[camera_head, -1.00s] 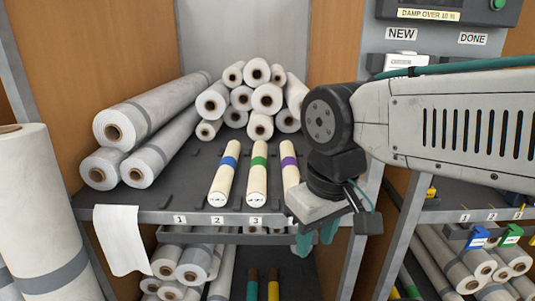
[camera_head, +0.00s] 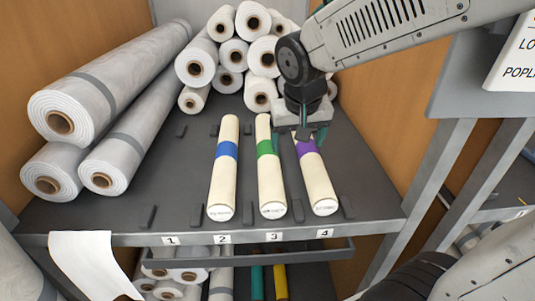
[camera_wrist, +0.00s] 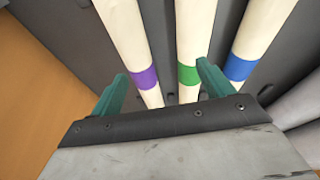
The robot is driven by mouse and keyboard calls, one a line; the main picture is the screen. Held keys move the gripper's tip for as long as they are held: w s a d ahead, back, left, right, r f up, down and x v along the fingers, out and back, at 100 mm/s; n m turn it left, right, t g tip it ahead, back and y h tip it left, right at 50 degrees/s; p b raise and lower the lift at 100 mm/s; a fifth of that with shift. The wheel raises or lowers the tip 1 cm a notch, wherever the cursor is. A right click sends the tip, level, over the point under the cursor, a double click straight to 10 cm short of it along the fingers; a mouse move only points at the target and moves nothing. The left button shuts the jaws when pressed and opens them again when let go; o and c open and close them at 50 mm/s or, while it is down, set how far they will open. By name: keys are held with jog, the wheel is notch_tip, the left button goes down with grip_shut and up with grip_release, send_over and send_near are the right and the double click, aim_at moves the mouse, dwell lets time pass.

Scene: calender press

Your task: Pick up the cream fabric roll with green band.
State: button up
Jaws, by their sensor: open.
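The cream fabric roll with green band (camera_head: 270,182) lies on the grey shelf between a blue-banded cream roll (camera_head: 222,185) and a purple-banded one (camera_head: 318,185). My gripper (camera_head: 303,138) is open and empty over the far half of the purple-banded roll, to the right of the green-banded roll. In the wrist view my teal fingers (camera_wrist: 163,80) are spread, with the purple-banded roll (camera_wrist: 132,38) between them. The green-banded roll (camera_wrist: 193,30) appears just inside the right finger, which partly overlaps it. Whether the fingers touch any roll cannot be told.
Large grey-white rolls (camera_head: 110,85) lie at the left of the shelf. A stack of white rolls (camera_head: 232,52) stands behind the cream ones. Small dark stops (camera_head: 148,216) line the shelf. A wooden side panel (camera_head: 385,110) closes the right side.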

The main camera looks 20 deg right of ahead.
jog(key=t, duration=0.1)
send_near(268, 148)
jog(key=shift+m, duration=0.4)
jog(key=x, duration=0.4)
jog(key=shift+s+f, duration=0.2)
jog(key=shift+f, duration=0.2)
jog(key=x, duration=0.8)
jog(key=shift+w+r, duration=0.1)
jog(key=shift+w, duration=0.2)
jog(key=shift+c, duration=0.3)
jog(key=c, duration=1.3)
